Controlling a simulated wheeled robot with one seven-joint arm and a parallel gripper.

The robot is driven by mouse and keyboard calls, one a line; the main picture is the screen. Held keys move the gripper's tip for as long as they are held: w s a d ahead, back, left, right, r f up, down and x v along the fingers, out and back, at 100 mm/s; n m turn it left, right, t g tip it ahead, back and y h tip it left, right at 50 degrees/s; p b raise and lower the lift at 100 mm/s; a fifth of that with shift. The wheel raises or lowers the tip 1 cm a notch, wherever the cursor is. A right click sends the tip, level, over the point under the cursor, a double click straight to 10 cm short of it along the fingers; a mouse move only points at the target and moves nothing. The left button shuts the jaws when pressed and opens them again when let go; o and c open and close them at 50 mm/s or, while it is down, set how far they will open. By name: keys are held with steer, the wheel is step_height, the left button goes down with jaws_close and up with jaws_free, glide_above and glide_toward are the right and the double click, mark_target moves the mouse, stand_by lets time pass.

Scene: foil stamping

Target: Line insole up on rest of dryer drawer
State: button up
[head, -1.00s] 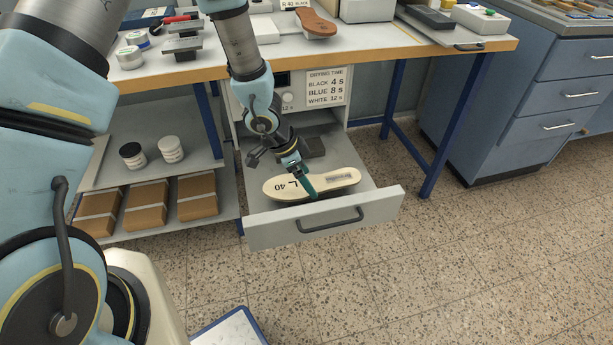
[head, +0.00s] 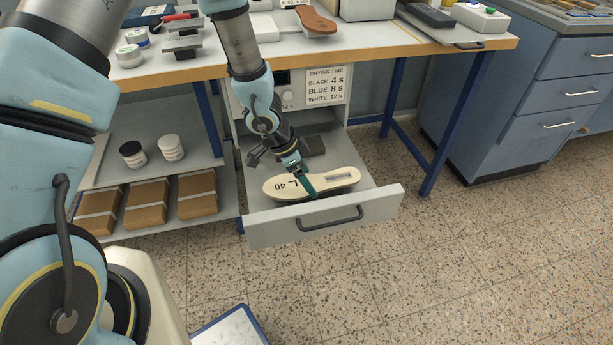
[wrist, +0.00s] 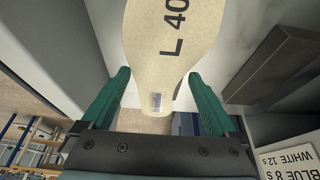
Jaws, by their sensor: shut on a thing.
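The pale cream insole (head: 325,182), marked "L 40", lies across over the open dryer drawer (head: 275,232), its long side roughly along the drawer front. My gripper (head: 308,187) reaches down from above and is shut on the insole across its width. In the wrist view my gripper's green fingers (wrist: 158,78) stand on either side of the insole (wrist: 168,50). A dark block (head: 314,146) sits behind the insole in the drawer; it also shows in the wrist view (wrist: 272,68). Dark shows under the insole's near edge; whether it touches a rest there is unclear.
The drawer's front panel and handle (head: 331,219) stand close in front of the insole. A drying-time sign (head: 325,86) hangs on the dryer above. The workbench edge (head: 400,52) overhangs behind. Shelves with brown boxes (head: 147,202) are at left. Floor is clear at right.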

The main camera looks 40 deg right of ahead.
steer(key=o, duration=1)
steer(key=p+v, duration=0.5)
steer(key=v, duration=0.5)
steer(key=shift+a+r+p, duration=0.25)
steer(key=shift+r+p, duration=0.05)
steer(key=shift+p, duration=0.05)
steer(key=shift+w, duration=0.1)
